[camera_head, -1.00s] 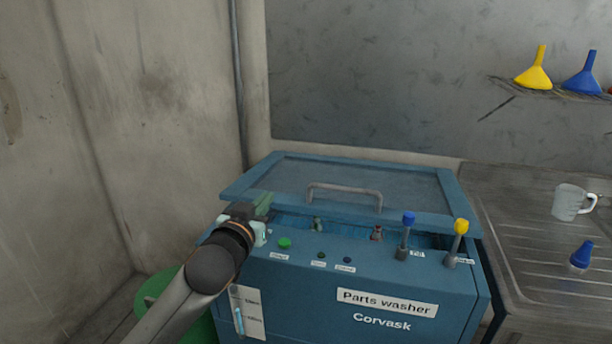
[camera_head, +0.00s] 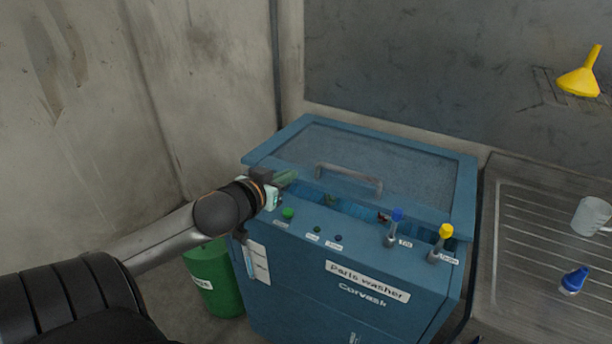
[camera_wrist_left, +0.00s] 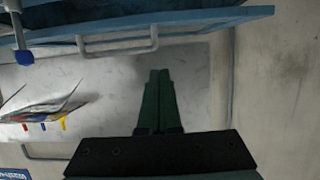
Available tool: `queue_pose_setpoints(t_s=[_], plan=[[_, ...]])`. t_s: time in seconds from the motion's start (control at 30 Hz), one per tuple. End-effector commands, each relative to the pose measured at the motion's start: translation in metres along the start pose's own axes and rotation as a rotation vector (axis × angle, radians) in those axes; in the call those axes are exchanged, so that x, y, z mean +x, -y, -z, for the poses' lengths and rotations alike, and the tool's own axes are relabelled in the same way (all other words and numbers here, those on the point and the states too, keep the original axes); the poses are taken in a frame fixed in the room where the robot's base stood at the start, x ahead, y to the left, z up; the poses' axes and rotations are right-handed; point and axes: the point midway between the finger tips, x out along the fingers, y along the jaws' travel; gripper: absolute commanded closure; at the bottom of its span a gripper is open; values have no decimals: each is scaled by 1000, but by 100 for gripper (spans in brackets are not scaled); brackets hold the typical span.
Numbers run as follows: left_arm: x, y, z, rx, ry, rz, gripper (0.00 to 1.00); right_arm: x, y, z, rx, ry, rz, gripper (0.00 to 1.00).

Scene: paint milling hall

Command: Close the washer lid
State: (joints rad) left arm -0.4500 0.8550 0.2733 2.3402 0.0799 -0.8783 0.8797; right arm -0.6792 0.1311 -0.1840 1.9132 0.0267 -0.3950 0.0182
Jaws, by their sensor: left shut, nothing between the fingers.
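The parts washer (camera_head: 350,300) is a blue box with a labelled front. Its lid (camera_head: 460,190) has a blue frame, a clear panel and a grey handle (camera_head: 348,180). The lid is tilted partly open, with a dark gap along its front edge showing fittings inside. My left gripper (camera_head: 287,178) is shut and empty at the lid's front left corner; whether it touches the lid is unclear. In the left wrist view its green fingers (camera_wrist_left: 158,100) are together, with the lid edge (camera_wrist_left: 190,22) and handle (camera_wrist_left: 120,45) beyond them. My right gripper is not in view.
Blue-topped (camera_head: 397,215) and yellow-topped (camera_head: 446,231) levers stand on the washer's front panel near the gap. A green bin (camera_head: 217,285) stands left of the washer. A ridged drainboard (camera_head: 520,240) at right holds a clear jug (camera_head: 591,215) and a blue-capped item (camera_head: 574,279).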

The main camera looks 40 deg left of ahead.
Motion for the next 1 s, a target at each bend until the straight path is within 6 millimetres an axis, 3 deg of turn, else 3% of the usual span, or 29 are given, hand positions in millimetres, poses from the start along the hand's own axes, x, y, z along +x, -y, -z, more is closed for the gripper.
queue_pose_setpoints(t_s=[0.63,0.77,1.0], plan=[[92,1,2,1,-3,3,100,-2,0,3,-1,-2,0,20],[97,1,-22,1,4,2,100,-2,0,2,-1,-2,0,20],[101,0,-38,2,0,1,100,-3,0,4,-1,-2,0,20]])
